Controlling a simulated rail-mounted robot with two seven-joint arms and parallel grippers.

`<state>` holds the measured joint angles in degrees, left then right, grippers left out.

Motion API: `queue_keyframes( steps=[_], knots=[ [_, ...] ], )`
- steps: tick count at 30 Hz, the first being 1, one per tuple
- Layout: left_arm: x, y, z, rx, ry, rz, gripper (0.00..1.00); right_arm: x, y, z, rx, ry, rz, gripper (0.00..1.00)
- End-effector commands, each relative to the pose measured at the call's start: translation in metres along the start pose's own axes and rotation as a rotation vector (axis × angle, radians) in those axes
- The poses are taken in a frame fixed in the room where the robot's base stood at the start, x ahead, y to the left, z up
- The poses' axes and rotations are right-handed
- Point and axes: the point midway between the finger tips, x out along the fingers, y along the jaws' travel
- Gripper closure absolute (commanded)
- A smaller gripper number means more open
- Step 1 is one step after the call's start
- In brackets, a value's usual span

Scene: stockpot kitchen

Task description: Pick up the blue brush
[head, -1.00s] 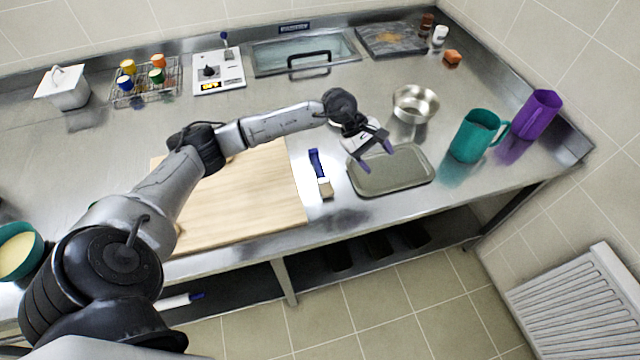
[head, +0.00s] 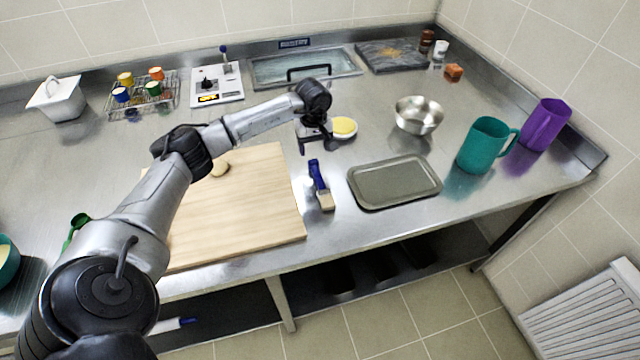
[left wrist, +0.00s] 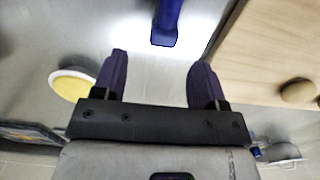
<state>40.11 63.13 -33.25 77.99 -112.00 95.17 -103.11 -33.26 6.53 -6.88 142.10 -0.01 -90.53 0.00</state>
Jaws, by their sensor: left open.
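The blue brush (head: 318,180) lies on the steel counter between the cutting board and the grey-green tray, its blue handle toward the back and its pale bristles toward the front edge. My left gripper (head: 318,149) is open and empty, just behind the handle end in the head view. In the left wrist view the blue handle (left wrist: 167,22) shows beyond the gap between the open fingers (left wrist: 158,75); the bristles are out of that view. The fingers look apart from the handle. My right gripper is not in view.
The wooden cutting board (head: 240,215) lies left of the brush and the tray (head: 395,183) right of it. A yellow-topped round dish (head: 343,128) is close beside my left gripper. A metal bowl (head: 418,115) and teal pitcher (head: 483,146) stand farther right.

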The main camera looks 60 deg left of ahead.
Motion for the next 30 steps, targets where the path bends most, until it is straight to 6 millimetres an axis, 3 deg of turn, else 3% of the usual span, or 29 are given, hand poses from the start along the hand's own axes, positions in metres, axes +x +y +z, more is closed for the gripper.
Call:
queue_keyframes(
  steps=[11, 21, 29, 30],
  knots=[
    [0.018, -0.001, 0.001, 0.000, -0.001, 0.000, 0.34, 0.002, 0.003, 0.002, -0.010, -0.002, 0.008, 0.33],
    [0.059, -0.005, 0.002, 0.000, -0.002, 0.000, 0.34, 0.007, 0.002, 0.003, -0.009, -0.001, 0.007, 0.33],
    [0.061, -0.005, 0.001, 0.000, -0.001, 0.001, 0.34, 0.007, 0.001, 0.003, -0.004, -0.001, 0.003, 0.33],
    [0.061, -0.005, 0.001, 0.000, -0.001, 0.001, 0.38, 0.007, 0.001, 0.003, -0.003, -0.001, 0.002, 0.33]
  ],
)
